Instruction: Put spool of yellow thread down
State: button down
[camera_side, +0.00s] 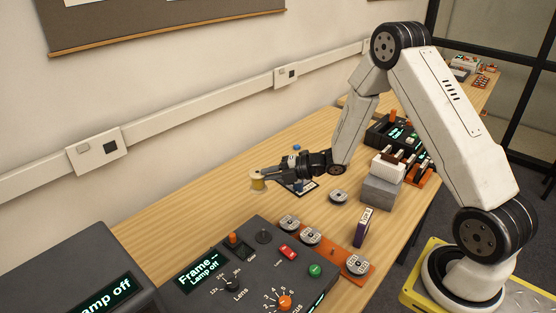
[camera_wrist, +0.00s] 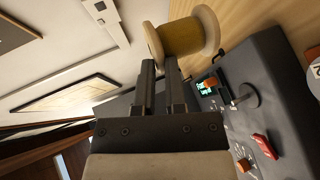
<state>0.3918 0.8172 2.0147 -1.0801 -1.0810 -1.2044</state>
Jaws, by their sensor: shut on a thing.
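The spool of yellow thread (camera_side: 258,181) is at the tip of my gripper (camera_side: 262,176) in the side view, over the wooden table near the wall. It has pale flanges and a dull yellow winding. In the wrist view the spool (camera_wrist: 186,38) lies across the ends of both fingers of my gripper (camera_wrist: 166,65). The gripper is shut on it. Whether the spool's underside touches the table I cannot tell.
A dark control console (camera_side: 225,283) with knobs and a lit display stands in front of the spool. An orange strip (camera_side: 335,252) with several round grey parts, a small dark box (camera_side: 363,228) and grey boxes (camera_side: 380,192) stand to the right. Bare wood (camera_side: 190,215) lies left of the spool.

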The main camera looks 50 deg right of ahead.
jog(key=w+f, duration=0.7)
jog(key=w, duration=0.2)
jog(key=shift+w+d+f, duration=0.3)
jog(key=shift+d+f, duration=0.05)
jog(key=shift+d, duration=0.1)
jog(key=shift+w+f, duration=0.3)
jog(key=shift+f, duration=1.5)
jog(key=c, duration=0.7)
grip_release()
